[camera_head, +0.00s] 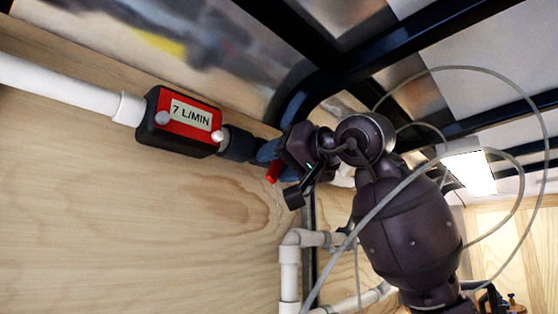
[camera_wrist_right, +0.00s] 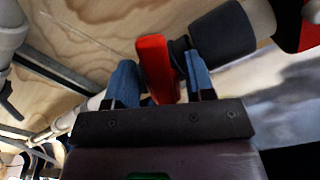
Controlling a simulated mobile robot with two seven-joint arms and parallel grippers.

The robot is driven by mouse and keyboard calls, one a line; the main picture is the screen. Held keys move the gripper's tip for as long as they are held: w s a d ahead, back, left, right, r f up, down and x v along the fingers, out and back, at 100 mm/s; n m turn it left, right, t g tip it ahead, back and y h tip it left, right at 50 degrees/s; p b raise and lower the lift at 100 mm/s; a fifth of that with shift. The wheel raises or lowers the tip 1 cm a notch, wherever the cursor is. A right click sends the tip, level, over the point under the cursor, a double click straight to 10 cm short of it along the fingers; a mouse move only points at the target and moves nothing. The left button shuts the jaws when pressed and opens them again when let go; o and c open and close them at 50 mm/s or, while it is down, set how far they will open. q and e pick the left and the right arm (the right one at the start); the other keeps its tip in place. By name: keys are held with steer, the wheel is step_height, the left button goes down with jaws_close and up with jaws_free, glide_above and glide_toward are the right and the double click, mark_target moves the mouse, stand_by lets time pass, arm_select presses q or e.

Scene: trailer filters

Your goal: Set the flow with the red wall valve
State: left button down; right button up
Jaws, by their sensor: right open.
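The red valve handle (camera_head: 273,172) shows on the white pipe run along the plywood wall, just right of the flow meter. The flow meter (camera_head: 182,122) is a black and red box that reads 7 L/MIN. My right gripper (camera_head: 272,152) is at the valve, and its body hides most of the valve. In the right wrist view the red handle (camera_wrist_right: 154,68) stands between the two blue fingers of my right gripper (camera_wrist_right: 160,84). The fingers are apart, with the handle between them. I cannot tell whether either finger touches it. My left gripper is not in view.
White pipes (camera_head: 290,268) with an elbow run below the valve. Black frame bars (camera_head: 400,45) cross overhead. A lit lamp (camera_head: 470,172) hangs at the right. The plywood wall (camera_head: 120,230) below the meter is clear.

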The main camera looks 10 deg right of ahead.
steer(key=shift+c, duration=0.5)
jaws_close()
steer(key=shift+d+r+n, duration=0.1)
steer(key=shift+d+n, duration=0.05)
steer(key=shift+n, duration=0.45)
steer(key=shift+o, duration=0.5)
jaws_free()
steer(key=shift+w, duration=0.1)
